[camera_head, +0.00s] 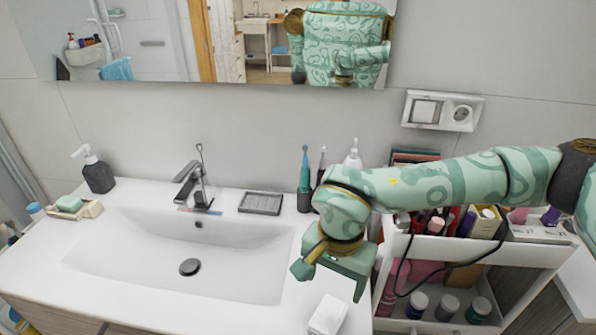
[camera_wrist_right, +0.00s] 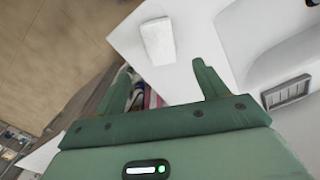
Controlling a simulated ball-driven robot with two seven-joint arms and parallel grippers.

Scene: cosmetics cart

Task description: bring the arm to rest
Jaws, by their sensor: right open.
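My right arm comes in from the right in the head view, patterned green, and reaches over the cart to the sink counter's right end. My right gripper (camera_head: 331,285) points down near the counter's right edge, with its fingers apart. In the right wrist view the right gripper (camera_wrist_right: 163,82) is open, with nothing between its fingertips. A white box-shaped item (camera_head: 328,315) lies on the counter close to the gripper. The white item also shows in the wrist view (camera_wrist_right: 158,41), beyond the fingertips. My left gripper is not in view.
The cosmetics cart (camera_head: 520,252) stands right of the counter, filled with bottles and boxes; a dark cable hangs across it. The sink (camera_head: 235,270) has a faucet (camera_head: 190,185). A grey tray (camera_head: 261,203), toothbrushes (camera_head: 305,165), a soap dispenser (camera_head: 98,175) and a soap dish (camera_head: 85,211) stand around it.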

